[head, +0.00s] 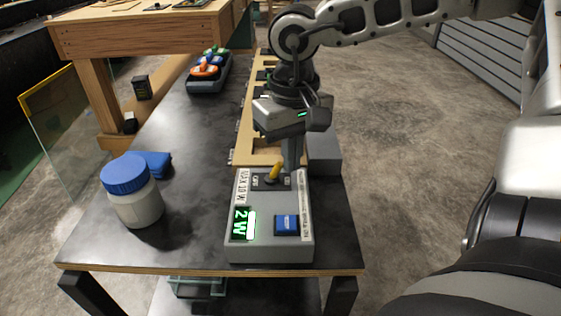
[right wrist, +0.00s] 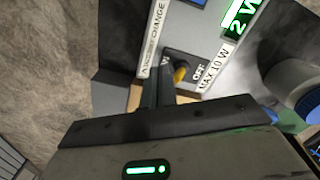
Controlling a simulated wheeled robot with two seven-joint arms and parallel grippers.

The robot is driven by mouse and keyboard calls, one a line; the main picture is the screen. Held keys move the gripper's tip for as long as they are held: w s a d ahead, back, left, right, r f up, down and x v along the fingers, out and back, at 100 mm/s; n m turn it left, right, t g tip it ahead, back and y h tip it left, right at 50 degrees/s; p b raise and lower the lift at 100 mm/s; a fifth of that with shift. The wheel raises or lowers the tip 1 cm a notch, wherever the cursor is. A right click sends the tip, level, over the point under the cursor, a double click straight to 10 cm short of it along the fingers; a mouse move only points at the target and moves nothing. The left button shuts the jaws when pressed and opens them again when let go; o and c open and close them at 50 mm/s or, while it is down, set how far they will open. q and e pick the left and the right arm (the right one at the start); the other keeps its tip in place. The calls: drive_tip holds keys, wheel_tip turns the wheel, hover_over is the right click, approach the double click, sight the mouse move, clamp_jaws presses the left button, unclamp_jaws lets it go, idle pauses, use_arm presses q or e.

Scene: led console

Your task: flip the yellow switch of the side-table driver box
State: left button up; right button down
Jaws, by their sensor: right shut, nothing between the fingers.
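The grey driver box (head: 243,255) sits on the near part of the black side table. Its green display (head: 242,224) reads 2 W, and a blue button (head: 287,224) is beside it. The yellow switch (head: 273,172) stands on a dark plate at the box's far end, its lever tilted. It also shows in the right wrist view (right wrist: 180,73), with an OFF label beside it. My right gripper (head: 291,166) is shut and empty, its fingers pointing down just right of the lever. I cannot tell whether they touch. My left gripper is not in view.
A white jar with a blue lid (head: 136,196) and a blue block (head: 155,164) stand left of the box. A wooden rack (head: 243,140) and a grey block (head: 324,153) lie behind it. A tray with coloured items (head: 207,72) is farther back.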

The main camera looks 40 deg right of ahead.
drive_tip(key=shift+w+a+b, duration=0.4)
drive_tip(key=shift+w+a, duration=0.2)
drive_tip(key=shift+a, duration=0.1)
drive_tip(key=shift+r, duration=0.1)
wheel_tip(320, 180, up, 7)
drive_tip(key=p, duration=0.5)
drive_tip(key=shift+s+d, duration=0.3)
drive_tip(key=shift+d, duration=0.05)
idle(0.4)
